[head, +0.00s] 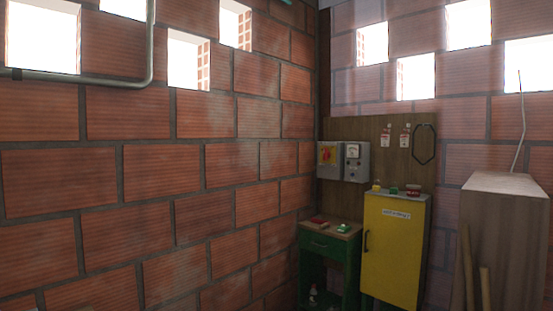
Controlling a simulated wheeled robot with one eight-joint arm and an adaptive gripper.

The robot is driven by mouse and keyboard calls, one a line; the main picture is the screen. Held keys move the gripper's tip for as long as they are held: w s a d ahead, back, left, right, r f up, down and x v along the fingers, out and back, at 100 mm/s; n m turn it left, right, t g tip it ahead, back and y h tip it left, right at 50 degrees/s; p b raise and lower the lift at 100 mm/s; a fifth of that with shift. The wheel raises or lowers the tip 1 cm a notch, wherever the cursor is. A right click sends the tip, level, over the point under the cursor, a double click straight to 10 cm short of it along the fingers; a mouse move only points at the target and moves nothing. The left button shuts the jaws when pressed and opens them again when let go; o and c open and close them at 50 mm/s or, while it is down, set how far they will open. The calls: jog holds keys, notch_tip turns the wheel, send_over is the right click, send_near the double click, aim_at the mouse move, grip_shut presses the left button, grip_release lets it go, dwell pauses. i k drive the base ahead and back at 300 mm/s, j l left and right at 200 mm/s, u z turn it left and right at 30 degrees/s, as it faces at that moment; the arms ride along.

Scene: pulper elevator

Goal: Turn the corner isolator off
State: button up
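A grey wall box with a yellow plate and a red part, seemingly the corner isolator (329,160), is on the wooden backboard (372,130) near the room's corner. Its red part is too small to tell which way it is turned. A second grey box with a white dial (354,161) is right beside it on the right. My gripper is not in view, and no part of my arm shows.
A green stand (322,245) with small items on top is below the boxes. A yellow cabinet (388,262) is right of it, with small things on top. Two red-and-white tags and a dark hanging loop (424,144) are on the backboard. A tall brown block (505,240) is at the right.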

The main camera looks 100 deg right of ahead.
aim_at(326, 154)
jog(key=k+j+z, duration=0.1)
jog(key=z, duration=0.35)
jog(key=k+j+z, duration=0.1)
jog(key=z, duration=0.35)
jog(key=k+z, duration=0.15)
jog(key=z, duration=0.3)
jog(key=k+z, duration=0.1)
jog(key=z, duration=0.4)
jog(key=i+z, duration=0.1)
jog(key=z, duration=0.4)
jog(key=i+j+z, duration=0.1)
jog(key=z, duration=0.35)
jog(key=i+j+z, duration=0.1)
jog(key=z, duration=0.4)
jog(key=j+z, duration=0.1)
jog(key=z, duration=0.4)
jog(key=i, duration=0.05)
